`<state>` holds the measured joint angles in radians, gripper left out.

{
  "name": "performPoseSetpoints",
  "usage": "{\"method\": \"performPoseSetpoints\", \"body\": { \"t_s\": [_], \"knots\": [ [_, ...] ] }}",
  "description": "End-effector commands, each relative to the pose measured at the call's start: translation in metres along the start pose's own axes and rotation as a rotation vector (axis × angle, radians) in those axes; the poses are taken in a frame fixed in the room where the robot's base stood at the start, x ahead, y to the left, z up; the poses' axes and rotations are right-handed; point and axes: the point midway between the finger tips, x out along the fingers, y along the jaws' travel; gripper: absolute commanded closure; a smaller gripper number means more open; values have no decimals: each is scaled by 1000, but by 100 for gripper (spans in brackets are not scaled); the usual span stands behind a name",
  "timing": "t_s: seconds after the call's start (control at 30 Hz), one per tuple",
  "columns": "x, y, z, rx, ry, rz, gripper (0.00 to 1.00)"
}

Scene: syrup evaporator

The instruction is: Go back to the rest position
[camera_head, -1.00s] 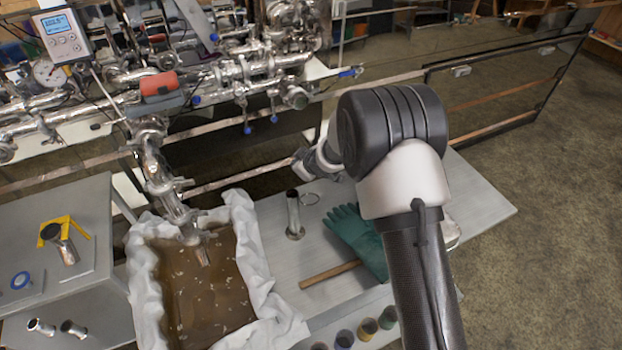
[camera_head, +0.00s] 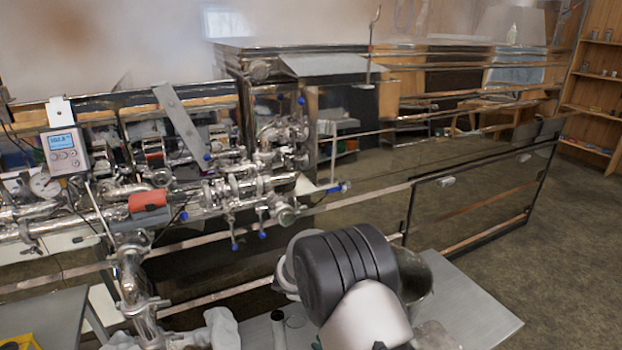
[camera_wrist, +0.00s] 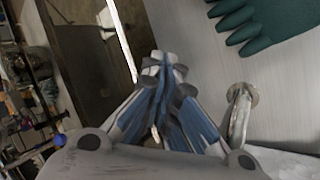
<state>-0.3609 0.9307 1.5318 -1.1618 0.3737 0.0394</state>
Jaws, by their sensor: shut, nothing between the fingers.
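My gripper (camera_wrist: 163,72) shows in the wrist view with its fingers together and nothing between them. It hangs over a grey metal table (camera_wrist: 185,30). In the head view my arm stands at the lower middle in front of the evaporator piping, and its links hide the gripper. In the wrist view a green glove (camera_wrist: 262,25) lies on the table at the upper right. A metal tube with a flange (camera_wrist: 240,112) stands beside my gripper on the right, apart from it as far as I can tell.
The evaporator's pipes and valves (camera_head: 235,195) fill the left and middle of the head view. A digital meter (camera_head: 65,150) and a red-handled part (camera_head: 148,200) sit there. The table (camera_head: 475,305) is bare at its right end. Open floor (camera_head: 560,240) lies to the right.

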Motion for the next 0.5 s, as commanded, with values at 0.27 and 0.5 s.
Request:
{"method": "performPoseSetpoints", "body": {
  "t_s": [0.27, 0.5],
  "knots": [
    [-116, 55, 82, 306, -83, 19, 100],
    [-214, 55, 153, 575, -135, 1, 100]
  ]
}}
